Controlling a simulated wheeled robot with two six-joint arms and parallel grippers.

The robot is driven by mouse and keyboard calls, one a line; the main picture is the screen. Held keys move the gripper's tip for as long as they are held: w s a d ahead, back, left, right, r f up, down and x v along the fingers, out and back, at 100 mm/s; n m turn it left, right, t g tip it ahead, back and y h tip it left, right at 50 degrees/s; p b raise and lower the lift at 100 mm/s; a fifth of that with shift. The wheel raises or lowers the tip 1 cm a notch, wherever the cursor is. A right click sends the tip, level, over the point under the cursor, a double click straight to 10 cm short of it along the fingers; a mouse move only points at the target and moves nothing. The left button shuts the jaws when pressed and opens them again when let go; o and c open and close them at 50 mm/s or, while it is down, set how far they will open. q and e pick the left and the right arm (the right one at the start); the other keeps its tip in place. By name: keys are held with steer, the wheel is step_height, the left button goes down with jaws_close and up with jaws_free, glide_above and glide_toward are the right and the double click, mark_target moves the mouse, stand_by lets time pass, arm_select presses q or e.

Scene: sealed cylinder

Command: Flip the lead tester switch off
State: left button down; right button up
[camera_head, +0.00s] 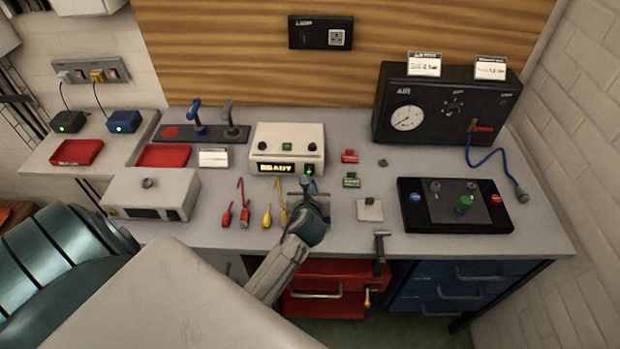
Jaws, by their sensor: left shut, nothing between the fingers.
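The lead tester (288,145) is a cream box at the back middle of the bench, with a lit display reading "READY". A small green-lit switch (310,170) sits at the lower right of its front face. My left gripper (306,183) is shut and empty, just in front of and below that switch. Whether its tips touch the tester I cannot tell. The switch's lever position is too small to read. My right gripper is not in view.
Red and yellow leads (244,212) lie left of my gripper. Red (349,156) and green (351,180) blocks and a pale switch plate (369,210) lie to its right. A black control box (416,222) and an air gauge panel (440,107) stand further right.

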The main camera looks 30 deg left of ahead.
mark_target(311, 176)
arm_select(q)
steer(key=shift+w+a+f+p, duration=0.15)
steer(key=shift+w+a, duration=0.15)
steer(key=shift+w, duration=0.25)
steer(key=shift+w+a+p, duration=0.2)
steer(key=shift+w+a, duration=0.15)
steer(key=shift+w, duration=0.15)
steer(key=shift+w+a+f+p, duration=0.15)
steer(key=shift+w+a, duration=0.15)
steer(key=shift+w, duration=0.25)
steer(key=shift+f+b, duration=0.2)
steer(key=shift+b, duration=0.3)
steer(key=b, duration=0.1)
steer(key=t+b, duration=0.1)
steer(key=shift+w+a+f+y+b, duration=0.15)
steer(key=shift+f+y+b, duration=0.15)
steer(key=shift+b, duration=0.1)
steer(key=shift+r+p, duration=0.45)
steer(key=shift+p, duration=0.15)
steer(key=shift+r, duration=0.15)
